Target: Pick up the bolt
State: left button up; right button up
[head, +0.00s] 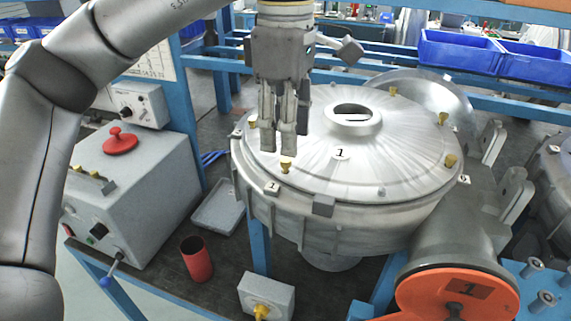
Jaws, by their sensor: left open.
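A brass-coloured bolt (286,165) stands upright near the front-left rim of the round silver blower cover (400,150). My left gripper (284,148) points down over the cover, close above this bolt. Its fingers are open, with nothing seen between them. The fingertips look close to the bolt's head, but I cannot tell whether they touch it. More brass bolts stand on the cover, one (393,91) at the back and others (450,160) at the right. My right gripper is not in view.
A grey control box (145,190) with a red knob stands at left. A shallow grey tray (217,208) and a red cup (197,259) are left of the blower. An orange-capped pipe (425,295) juts out front right. Blue bins (458,52) stand behind.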

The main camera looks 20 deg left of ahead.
aim_at(283, 159)
pick_arm(q)
jog(key=f, duration=0.1)
jog(key=f+p, duration=0.1)
jog(key=f, duration=0.2)
jog(key=shift+w+a+f+p, duration=0.1)
jog(key=shift+w+a+p, duration=0.2)
jog(key=shift+a+p, duration=0.1)
jog(key=shift+f, duration=0.5)
jog(key=shift+d, duration=0.1)
grip_shut()
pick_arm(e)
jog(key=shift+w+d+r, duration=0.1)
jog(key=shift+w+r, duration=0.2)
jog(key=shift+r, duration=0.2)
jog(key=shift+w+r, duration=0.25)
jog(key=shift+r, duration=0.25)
